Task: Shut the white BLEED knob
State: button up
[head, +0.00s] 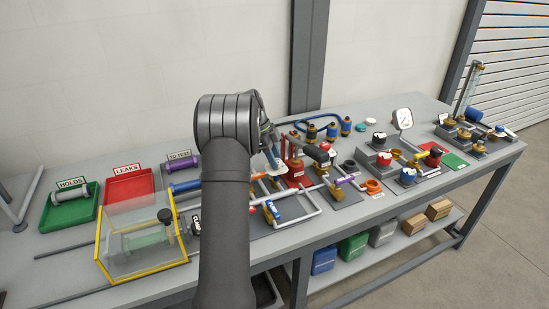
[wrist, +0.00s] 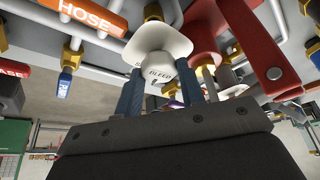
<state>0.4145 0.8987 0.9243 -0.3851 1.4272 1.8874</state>
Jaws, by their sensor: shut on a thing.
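In the wrist view, the white BLEED knob (wrist: 160,72) sits under a pale plate marked with the same word. My gripper (wrist: 158,84) has one dark blue finger on each side of the knob and is shut on it. The knob's far side and its stem are hidden. In the head view my arm and wrist stand in front of the middle of the bench, and I cannot make out the knob clearly there.
In the wrist view, a red bracket (wrist: 258,45) is close on the right. An orange HOSE label (wrist: 85,14) and a small blue-handled valve (wrist: 66,82) are on the left. In the head view a clear yellow-edged box (head: 184,258) and a red LEAKS tray (head: 128,187) stand left.

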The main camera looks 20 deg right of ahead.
dwell(0.4)
jog(key=o, duration=1)
jog(key=v, duration=1.7)
jog(key=shift+r, duration=0.15)
jog(key=x, duration=1.7)
